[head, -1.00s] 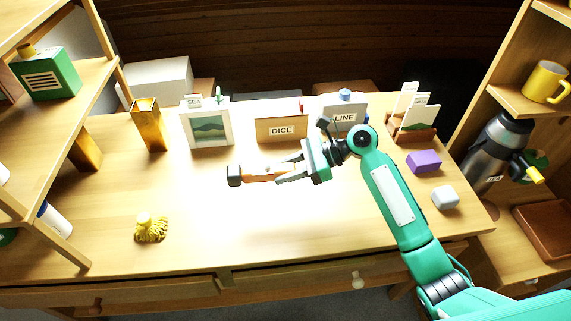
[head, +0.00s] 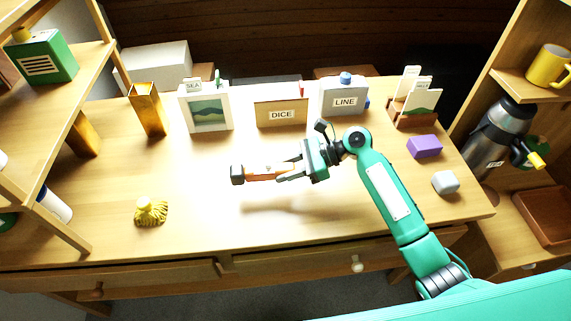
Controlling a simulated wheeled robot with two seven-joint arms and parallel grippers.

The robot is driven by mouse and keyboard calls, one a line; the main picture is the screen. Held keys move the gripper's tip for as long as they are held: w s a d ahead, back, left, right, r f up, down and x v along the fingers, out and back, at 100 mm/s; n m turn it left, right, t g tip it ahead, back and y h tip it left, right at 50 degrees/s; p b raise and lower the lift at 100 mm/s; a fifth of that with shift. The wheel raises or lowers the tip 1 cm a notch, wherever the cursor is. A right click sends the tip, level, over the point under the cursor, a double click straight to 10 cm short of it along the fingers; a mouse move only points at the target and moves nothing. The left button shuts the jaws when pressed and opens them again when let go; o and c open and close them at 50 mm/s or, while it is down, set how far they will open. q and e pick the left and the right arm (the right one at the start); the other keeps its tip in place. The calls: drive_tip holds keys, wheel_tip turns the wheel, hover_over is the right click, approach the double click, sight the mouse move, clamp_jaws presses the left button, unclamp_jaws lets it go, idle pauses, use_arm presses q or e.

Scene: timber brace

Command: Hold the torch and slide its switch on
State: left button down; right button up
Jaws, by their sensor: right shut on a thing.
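The torch (head: 260,173) has an orange body and a dark head that points left in the head view. My right gripper (head: 284,173) is shut on the torch's rear part and holds it roughly level above the desk, with a shadow below it. The torch's switch is too small to make out. My left gripper is not in view.
A yellow brush-like thing (head: 151,211) lies at the left. A DICE box (head: 281,112), a LINE box (head: 344,97) and a picture frame (head: 207,109) stand behind.

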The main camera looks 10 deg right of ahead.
sight(285, 187)
drive_tip(key=shift+f+b, duration=0.5)
drive_tip(key=shift+f, duration=2.15)
drive_tip(key=shift+f, duration=0.15)
drive_tip(key=o, duration=1.1)
drive_tip(key=shift+o, duration=0.2)
